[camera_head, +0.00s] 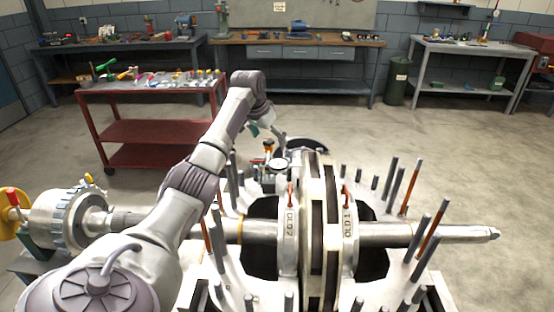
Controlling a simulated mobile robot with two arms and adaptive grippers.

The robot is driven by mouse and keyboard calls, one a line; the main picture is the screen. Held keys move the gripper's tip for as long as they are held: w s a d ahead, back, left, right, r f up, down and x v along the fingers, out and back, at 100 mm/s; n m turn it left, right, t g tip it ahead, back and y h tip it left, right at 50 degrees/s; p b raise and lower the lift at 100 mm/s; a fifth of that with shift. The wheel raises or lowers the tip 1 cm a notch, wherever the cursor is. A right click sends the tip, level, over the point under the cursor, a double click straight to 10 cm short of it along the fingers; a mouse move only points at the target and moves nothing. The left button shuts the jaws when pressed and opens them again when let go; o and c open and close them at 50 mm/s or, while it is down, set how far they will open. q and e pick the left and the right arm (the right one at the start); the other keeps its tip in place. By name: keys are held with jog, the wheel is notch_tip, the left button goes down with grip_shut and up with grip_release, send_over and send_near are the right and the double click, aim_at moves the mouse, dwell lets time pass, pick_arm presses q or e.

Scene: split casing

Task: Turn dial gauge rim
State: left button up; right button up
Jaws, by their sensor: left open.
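The dial gauge (280,164) is a small round pale face with a dark rim. It stands among small fittings at the back of the split casing (232,282), left of the large rotor discs. My left arm reaches in from the lower left and bends down at the far end. My left gripper (268,132) is open and empty, just above and behind the gauge, apart from it as far as I can see. The fingers are small and partly hard to make out. My right gripper is not in view.
A shaft (400,234) crosses the casing through the discs (317,230). Several upright studs (410,187) surround it, some orange. A red tool cart (150,131) stands behind at left, and workbenches (297,42) line the wall. The floor between is clear.

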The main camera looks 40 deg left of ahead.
aim_at(278, 163)
pick_arm(q)
jog(key=x, duration=1)
jog(key=shift+w+f, duration=0.15)
jog(key=shift+f, duration=0.15)
jog(key=c, duration=1)
jog(key=shift+s+d+r, duration=0.1)
jog(key=shift+s+r, duration=0.1)
jog(key=c, duration=0.8)
jog(key=shift+f, duration=0.1)
grip_shut()
